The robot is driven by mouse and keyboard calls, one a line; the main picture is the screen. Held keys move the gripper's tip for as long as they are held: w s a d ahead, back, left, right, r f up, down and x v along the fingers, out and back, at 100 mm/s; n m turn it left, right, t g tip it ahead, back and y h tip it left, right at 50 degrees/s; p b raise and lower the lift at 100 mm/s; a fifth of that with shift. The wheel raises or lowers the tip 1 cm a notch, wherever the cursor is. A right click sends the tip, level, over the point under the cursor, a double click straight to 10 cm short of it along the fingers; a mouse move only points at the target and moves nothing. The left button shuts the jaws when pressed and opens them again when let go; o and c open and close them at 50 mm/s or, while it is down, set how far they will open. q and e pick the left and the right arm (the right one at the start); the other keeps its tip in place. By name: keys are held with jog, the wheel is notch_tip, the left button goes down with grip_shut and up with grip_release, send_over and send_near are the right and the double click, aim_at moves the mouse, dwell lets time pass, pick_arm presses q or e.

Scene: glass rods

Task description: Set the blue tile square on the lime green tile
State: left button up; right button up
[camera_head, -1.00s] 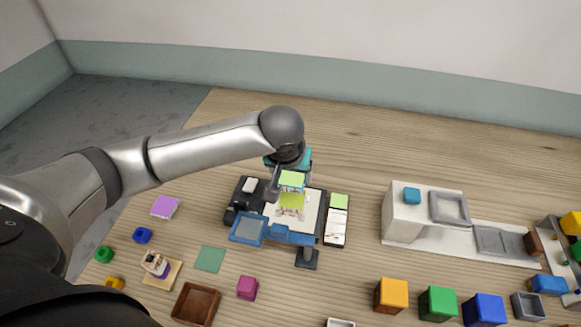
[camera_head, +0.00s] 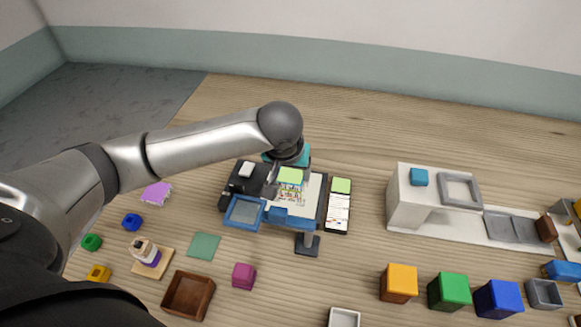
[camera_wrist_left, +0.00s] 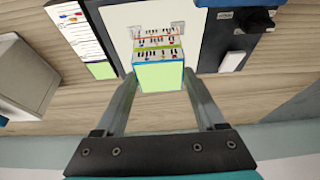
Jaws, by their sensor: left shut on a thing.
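My left gripper (camera_wrist_left: 158,102) comes down over the white board (camera_head: 313,186) in the middle of the table. It is shut on a small blue-edged tile (camera_wrist_left: 160,77) with a lime green face, held between the fingertips in the left wrist view. In the head view the lime green face (camera_head: 290,175) shows just below the gripper. Whether that green is the tile's own face or a tile under it, I cannot tell. Below it is a strip with coloured stripes and dark marks (camera_wrist_left: 158,50). Contact with the board is unclear. My right gripper is not in view.
A white stand (camera_head: 400,205) with a blue block (camera_head: 419,177) is further right. Several coloured cubes and a brown tray (camera_head: 188,296) lie in front.

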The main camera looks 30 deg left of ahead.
pick_arm(q)
jog(key=o, duration=1.5)
jog(key=p+v, duration=0.4)
jog(key=v, duration=1.1)
jog(key=shift+r, duration=0.15)
jog(key=shift+s, duration=0.1)
